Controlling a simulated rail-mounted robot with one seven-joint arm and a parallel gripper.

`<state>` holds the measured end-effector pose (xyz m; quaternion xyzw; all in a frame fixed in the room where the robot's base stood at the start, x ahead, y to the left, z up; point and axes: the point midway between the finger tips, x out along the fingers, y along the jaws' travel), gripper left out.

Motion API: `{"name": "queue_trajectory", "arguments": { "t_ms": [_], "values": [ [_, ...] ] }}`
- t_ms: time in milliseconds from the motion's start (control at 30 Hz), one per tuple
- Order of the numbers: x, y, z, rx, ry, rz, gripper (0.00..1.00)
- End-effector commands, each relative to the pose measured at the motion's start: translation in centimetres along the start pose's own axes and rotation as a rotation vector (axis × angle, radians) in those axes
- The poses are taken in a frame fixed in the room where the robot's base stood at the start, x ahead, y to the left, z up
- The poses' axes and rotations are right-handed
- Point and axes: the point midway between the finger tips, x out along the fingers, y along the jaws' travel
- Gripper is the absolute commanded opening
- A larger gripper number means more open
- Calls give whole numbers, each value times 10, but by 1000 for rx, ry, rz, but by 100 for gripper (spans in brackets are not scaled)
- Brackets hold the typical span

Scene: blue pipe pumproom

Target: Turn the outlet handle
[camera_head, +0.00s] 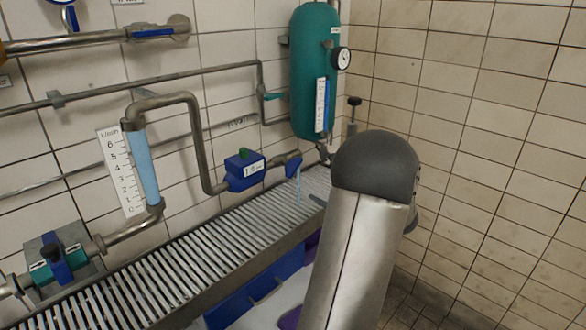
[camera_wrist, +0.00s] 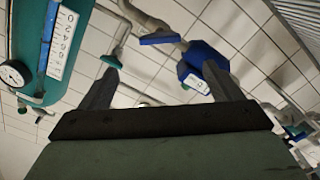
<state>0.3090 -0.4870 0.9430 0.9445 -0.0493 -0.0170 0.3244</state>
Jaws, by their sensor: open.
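A blue outlet handle (camera_head: 293,165) sits on the pipe end right of a blue meter box, above the slatted grate. A thin light-blue stream (camera_head: 299,187) hangs below it. In the wrist view a blue handle (camera_wrist: 160,39), which looks like the same one, lies beyond the fingertips, near the top. My gripper (camera_wrist: 161,66) is open and empty, its two dark fingers spread apart and not visibly touching anything. In the head view my arm's grey cap and metal link hide most of the gripper.
The blue meter box (camera_head: 245,170) with a green knob shows just left of the handle. A teal tank (camera_head: 314,70) with a gauge stands behind. The metal grate (camera_head: 190,255) runs below the pipes. The tiled right wall (camera_head: 490,130) is bare.

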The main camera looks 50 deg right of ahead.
Motion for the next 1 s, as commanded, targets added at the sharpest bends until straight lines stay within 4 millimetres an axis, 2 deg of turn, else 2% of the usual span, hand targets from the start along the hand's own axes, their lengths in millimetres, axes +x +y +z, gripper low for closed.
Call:
{"name": "queue_trajectory", "arguments": {
  "t_ms": [33, 300, 500, 700, 1000],
  "values": [
    [13, -1, -1, 0, 4, -3, 85],
    [73, -1, -1, 0, 3, -2, 85],
    [108, 0, -1, 0, 1, -1, 85],
    [126, 0, 0, 1, 0, 1, 85],
    [129, 0, -1, 0, 0, 1, 85]
  ]
}}
